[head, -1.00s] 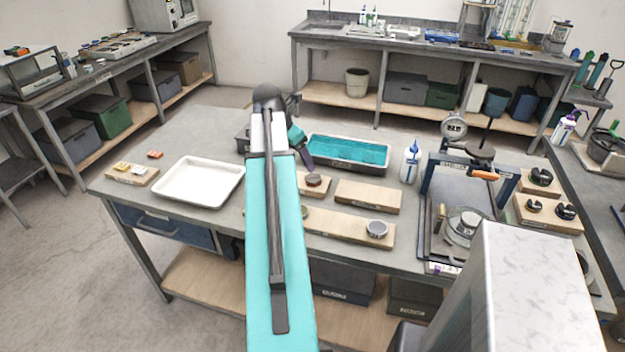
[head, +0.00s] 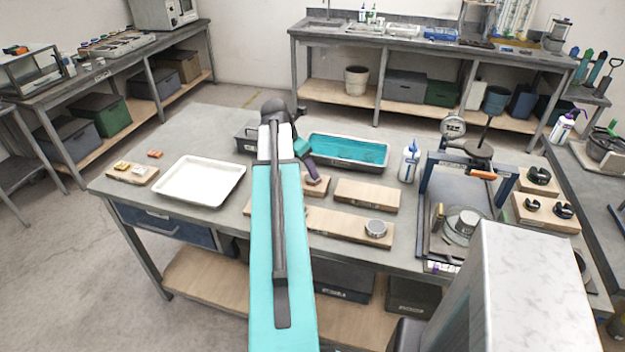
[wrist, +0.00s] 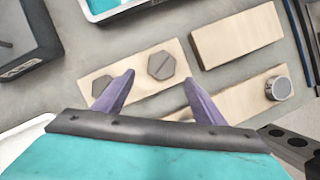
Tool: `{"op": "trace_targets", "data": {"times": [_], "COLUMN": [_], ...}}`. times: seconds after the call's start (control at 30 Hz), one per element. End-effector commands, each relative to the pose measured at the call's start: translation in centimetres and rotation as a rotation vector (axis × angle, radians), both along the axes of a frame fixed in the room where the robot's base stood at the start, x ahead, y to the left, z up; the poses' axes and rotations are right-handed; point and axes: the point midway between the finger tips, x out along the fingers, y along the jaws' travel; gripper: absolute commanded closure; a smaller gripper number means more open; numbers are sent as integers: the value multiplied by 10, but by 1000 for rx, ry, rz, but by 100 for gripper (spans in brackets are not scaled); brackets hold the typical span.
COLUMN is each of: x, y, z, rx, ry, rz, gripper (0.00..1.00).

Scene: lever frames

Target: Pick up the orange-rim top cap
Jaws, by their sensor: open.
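I cannot make out an orange rim on any cap. In the wrist view, a dark grey hexagonal cap (wrist: 161,66) with a line across its top lies on a small wooden board (wrist: 140,98). A second dark hexagonal piece (wrist: 101,86) lies on the same board, partly behind the left finger. My gripper (wrist: 159,77) is open, with its purple fingers apart and nothing between them. The first cap shows just beyond the fingertips, about midway between them. In the head view my gripper (head: 312,178) is over that board, and its fingers hide the caps.
A bare wooden block (head: 366,196) and a long board with a round silver piece (head: 376,228) lie to the right. A teal-filled tray (head: 348,150) is behind, a white tray (head: 200,181) to the left. A blue-framed press (head: 462,170) stands further right.

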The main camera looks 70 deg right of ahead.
Motion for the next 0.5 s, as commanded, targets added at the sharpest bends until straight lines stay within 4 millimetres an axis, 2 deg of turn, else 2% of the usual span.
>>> {"op": "trace_targets", "data": {"times": [0.27,0.5], "x": [-5,-10], "y": [-6,-13], "z": [-13,-33], "rx": [1,3], "ry": [0,1], "rz": [0,0], "gripper": [36,36]}}
